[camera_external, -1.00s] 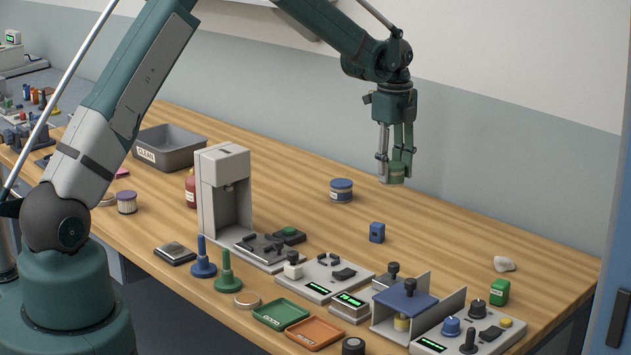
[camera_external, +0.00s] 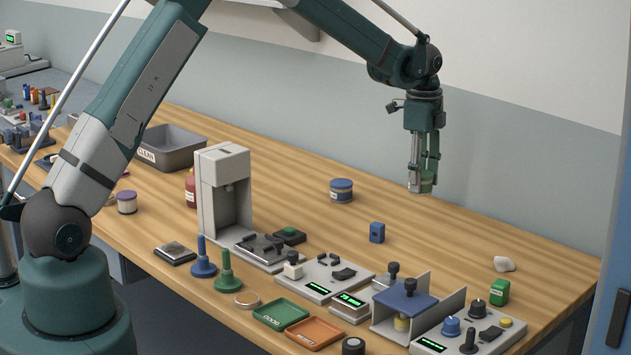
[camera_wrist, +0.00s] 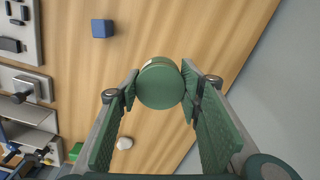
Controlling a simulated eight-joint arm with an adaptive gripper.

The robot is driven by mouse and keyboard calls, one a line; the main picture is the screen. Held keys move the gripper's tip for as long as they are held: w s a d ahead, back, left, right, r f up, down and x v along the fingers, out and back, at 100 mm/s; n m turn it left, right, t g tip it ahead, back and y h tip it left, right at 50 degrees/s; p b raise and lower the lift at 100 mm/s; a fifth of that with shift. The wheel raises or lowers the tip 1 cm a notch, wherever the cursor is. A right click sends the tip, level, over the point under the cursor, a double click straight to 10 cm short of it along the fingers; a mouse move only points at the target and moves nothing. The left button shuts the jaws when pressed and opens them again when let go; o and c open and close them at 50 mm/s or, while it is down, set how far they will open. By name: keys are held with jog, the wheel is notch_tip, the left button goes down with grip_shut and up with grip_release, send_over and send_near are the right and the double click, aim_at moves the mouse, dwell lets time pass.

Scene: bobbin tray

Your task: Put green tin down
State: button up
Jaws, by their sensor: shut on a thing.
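The green tin (camera_external: 427,183) is held between the fingertips of my gripper (camera_external: 423,180), near the back edge of the wooden bench. In the wrist view the tin's round green top (camera_wrist: 160,84) lies between the two green finger pads of my gripper (camera_wrist: 160,90), which is shut on it. The tin looks to be above the bench, but its exact height is hard to tell. Its lower side is hidden in the wrist view.
A blue tin (camera_external: 341,190) stands to the left and a small blue block (camera_external: 377,232) stands nearer the front. A white lump (camera_external: 503,264) and a green box (camera_external: 499,292) stand at the right. Devices line the front edge. Bare wood (camera_external: 440,235) lies below my gripper.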

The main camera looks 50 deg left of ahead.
jog(key=d+n+b, duration=0.1)
jog(key=d+n, duration=0.2)
jog(key=d, duration=0.6)
jog(key=shift+s, duration=0.2)
jog(key=shift+d+r, duration=0.1)
jog(key=shift+f, duration=3.15)
jog(key=shift+f, duration=1.85)
jog(key=shift+f, duration=0.15)
jog(key=o, duration=0.8)
jog(key=shift+o, duration=0.6)
